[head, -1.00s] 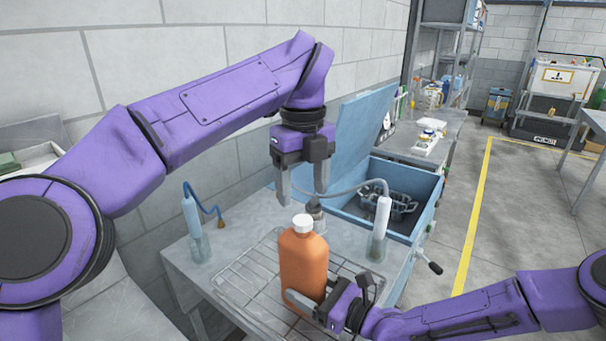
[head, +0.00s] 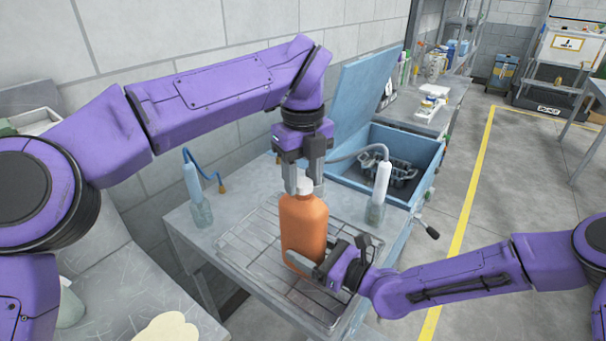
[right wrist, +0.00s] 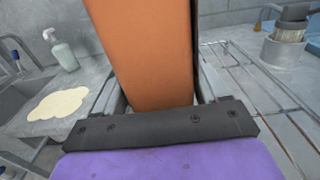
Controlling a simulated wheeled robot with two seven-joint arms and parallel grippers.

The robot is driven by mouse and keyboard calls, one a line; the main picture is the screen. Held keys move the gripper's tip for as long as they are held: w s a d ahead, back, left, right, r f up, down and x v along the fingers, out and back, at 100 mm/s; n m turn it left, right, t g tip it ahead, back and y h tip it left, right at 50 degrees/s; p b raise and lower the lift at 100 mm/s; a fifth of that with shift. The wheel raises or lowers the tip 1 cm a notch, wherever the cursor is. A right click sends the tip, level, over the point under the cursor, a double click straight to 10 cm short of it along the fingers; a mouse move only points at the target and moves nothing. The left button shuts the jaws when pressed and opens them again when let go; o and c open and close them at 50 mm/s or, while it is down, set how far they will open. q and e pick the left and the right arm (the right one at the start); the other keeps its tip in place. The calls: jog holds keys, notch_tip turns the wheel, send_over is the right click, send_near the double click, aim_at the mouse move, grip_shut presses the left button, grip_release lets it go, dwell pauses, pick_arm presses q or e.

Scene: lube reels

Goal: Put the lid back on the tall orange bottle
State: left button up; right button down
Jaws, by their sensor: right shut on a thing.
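The tall orange bottle (head: 304,225) stands upright on the wire rack, with a white lid (head: 305,186) at its top. My right gripper (head: 320,262) is shut on the lower body of the bottle. In the right wrist view, the orange bottle (right wrist: 148,55) fills the space between the fingers. My left gripper (head: 304,184) points down from above, with its fingers on either side of the white lid. I cannot tell whether the fingers touch the lid. The fingers partly hide the lid and the bottle's neck.
The wire rack (head: 258,262) lies on the grey table (head: 235,215). Clear bottles with pale tops stand at left (head: 197,195) and right (head: 379,195). Behind is an open blue bin (head: 430,160) with a raised lid. A cream puddle shape (right wrist: 58,104) lies on a neighbouring surface.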

pick_arm(q)
jog(key=m, duration=0.5)
pick_arm(e)
jog(key=shift+r, duration=0.1)
pick_arm(q)
jog(key=m, duration=0.4)
jog(key=o, duration=1.2)
jog(key=shift+o, duration=0.2)
notch_tip(320, 180, up, 7)
jog(key=shift+w+r, duration=0.1)
jog(key=shift+r, duration=0.1)
pick_arm(e)
grip_release()
jog(key=shift+s, duration=0.1)
